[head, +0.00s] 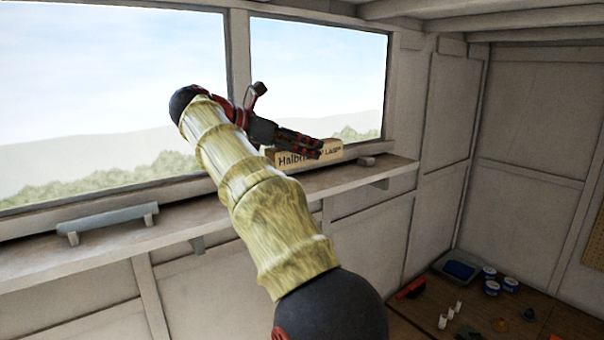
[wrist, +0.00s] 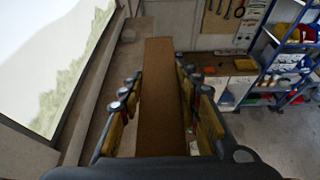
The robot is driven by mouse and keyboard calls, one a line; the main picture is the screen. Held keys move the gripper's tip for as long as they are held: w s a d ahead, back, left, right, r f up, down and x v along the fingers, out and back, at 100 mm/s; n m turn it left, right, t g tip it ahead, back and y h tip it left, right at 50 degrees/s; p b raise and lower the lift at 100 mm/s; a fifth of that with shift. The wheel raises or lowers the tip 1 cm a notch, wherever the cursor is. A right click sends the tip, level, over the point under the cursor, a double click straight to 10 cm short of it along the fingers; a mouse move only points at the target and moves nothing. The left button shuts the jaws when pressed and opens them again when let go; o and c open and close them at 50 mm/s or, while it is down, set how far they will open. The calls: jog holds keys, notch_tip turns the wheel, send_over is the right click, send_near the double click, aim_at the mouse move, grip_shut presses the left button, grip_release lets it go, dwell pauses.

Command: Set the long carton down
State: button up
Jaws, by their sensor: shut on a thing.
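The long carton (head: 330,153) is a tan box with dark printed lettering, in front of the right window near the sill in the head view. In the wrist view the carton (wrist: 160,100) runs lengthwise away from me between the two rows of finger pads. My gripper (head: 312,147) is shut on the carton; it also shows in the wrist view (wrist: 158,80). My fingers and arm hide the carton's left part and some of its lettering. I cannot tell whether its underside touches the sill.
The window sill (head: 190,212) is a long narrow ledge under the windows. A grey rail on feet (head: 108,223) stands on its left part and a small grey block (head: 366,160) on its right. A bench with a blue tray (head: 460,270) and cans is lower right. Blue shelving (wrist: 285,55) stands right.

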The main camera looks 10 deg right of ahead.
jog(key=w+f, duration=0.3)
jog(key=f, duration=0.1)
jog(key=w+f, duration=0.1)
jog(key=w, duration=0.1)
jog(key=shift+w+d+f, duration=0.3)
jog(key=shift+d+f, duration=0.1)
jog(key=shift+w+f, duration=0.2)
jog(key=shift+f, duration=1.6)
jog(key=shift+f, duration=0.1)
jog(key=o, duration=1.2)
jog(key=shift+c, duration=0.2)
jog(key=v, duration=1.2)
jog(key=shift+p, duration=0.3)
jog(key=shift+s+d, duration=0.1)
jog(key=shift+d, duration=0.05)
